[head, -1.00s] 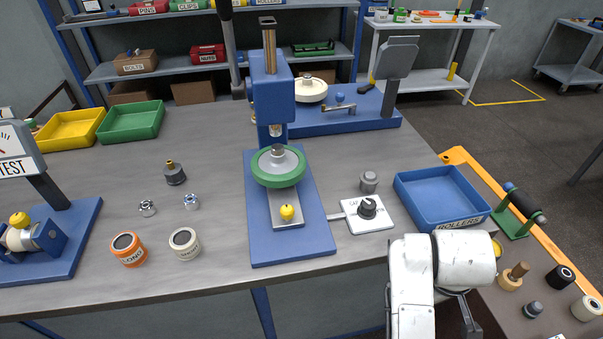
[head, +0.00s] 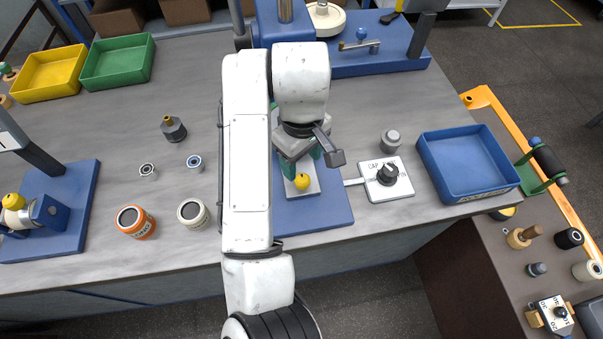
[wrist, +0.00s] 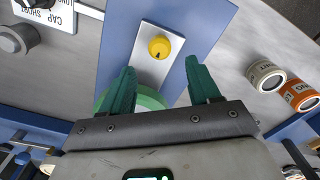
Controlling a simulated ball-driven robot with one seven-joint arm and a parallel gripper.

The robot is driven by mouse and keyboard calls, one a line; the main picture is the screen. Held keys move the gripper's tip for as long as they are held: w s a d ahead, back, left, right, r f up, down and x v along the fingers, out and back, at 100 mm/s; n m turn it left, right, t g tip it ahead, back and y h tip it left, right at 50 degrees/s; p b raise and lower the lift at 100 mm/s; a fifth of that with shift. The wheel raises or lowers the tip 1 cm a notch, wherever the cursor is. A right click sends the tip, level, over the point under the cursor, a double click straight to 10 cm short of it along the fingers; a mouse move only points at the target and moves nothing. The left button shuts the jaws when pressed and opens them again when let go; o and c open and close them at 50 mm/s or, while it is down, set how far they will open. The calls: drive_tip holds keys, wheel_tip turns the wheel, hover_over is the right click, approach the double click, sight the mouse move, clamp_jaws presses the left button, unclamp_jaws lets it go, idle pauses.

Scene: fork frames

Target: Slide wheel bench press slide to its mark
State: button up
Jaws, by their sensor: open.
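The press slide is a bare metal plate (head: 306,191) with a yellow knob (head: 302,181), lying on the blue press base (head: 322,208). In the wrist view the knob (wrist: 159,47) stands on the pale plate (wrist: 150,70), ahead of my gripper. My gripper (wrist: 161,66) is open, its two green fingers apart, with nothing between the tips. In the head view my gripper (head: 301,170) is above the slide, just behind the knob. The green-rimmed wheel (wrist: 150,101) shows partly between the fingers; my arm mostly hides it in the head view. I cannot make out the mark.
A white plate with a dial (head: 388,174) joins the press base's right side by a rod. A grey cap (head: 391,140) and blue tray (head: 468,165) are nearby. Orange (head: 136,221) and white (head: 193,213) jars stand left of my arm.

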sight(302, 178)
wheel_tip(302, 178, down, 5)
drive_tip(key=shift+f+b, duration=0.2)
drive_tip(key=shift+b, duration=0.95)
drive_tip(key=shift+f, duration=0.95)
clamp_jaws()
drive_tip(key=shift+r+p, duration=0.1)
drive_tip(key=shift+p, duration=0.25)
